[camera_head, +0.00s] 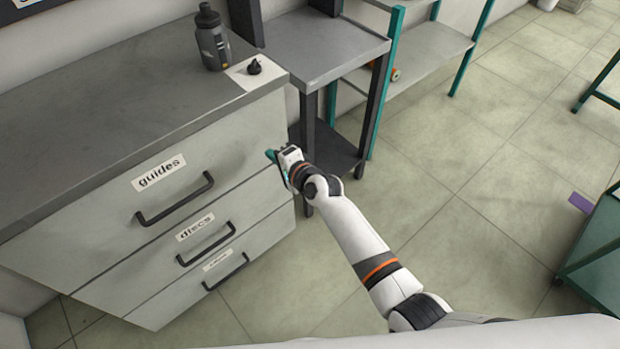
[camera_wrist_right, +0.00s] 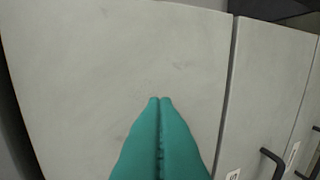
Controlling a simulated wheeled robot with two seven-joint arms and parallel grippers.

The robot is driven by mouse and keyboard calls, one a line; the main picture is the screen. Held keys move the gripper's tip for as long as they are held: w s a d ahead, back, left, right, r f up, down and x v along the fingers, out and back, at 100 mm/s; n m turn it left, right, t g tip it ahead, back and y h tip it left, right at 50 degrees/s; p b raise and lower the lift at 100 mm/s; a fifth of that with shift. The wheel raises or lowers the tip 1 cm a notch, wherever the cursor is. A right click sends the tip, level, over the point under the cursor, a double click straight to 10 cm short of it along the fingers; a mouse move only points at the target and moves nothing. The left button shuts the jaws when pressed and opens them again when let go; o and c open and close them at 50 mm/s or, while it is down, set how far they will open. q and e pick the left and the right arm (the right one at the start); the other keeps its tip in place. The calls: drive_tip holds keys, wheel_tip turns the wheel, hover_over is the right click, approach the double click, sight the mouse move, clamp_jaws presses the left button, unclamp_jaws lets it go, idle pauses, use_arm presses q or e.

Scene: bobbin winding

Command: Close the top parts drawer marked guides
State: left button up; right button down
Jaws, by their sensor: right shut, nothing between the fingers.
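The top drawer marked guides (camera_head: 235,150) is the upper light grey front of the cabinet, with a label (camera_head: 158,172) and a dark bar handle (camera_head: 175,199). Its front looks about flush with the drawers below; I cannot tell if a small gap is left. My right gripper (camera_head: 271,155) is shut and empty at the right end of this front, well right of the handle. In the right wrist view its teal fingertips (camera_wrist_right: 160,99) point at the bare drawer front (camera_wrist_right: 110,60), touching or very close. My left gripper is not in view.
The discs drawer (camera_head: 240,215) and a smaller-labelled drawer (camera_head: 215,285) sit below. A grey bottle (camera_head: 212,38) and a small black knob-like part (camera_head: 254,67) on a pale square stand on the cabinet top. A dark side table (camera_head: 325,45) is close to the right. Floor (camera_head: 480,210) is open further right.

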drive_tip(key=p+v, duration=0.1)
drive_tip(key=v, duration=0.8)
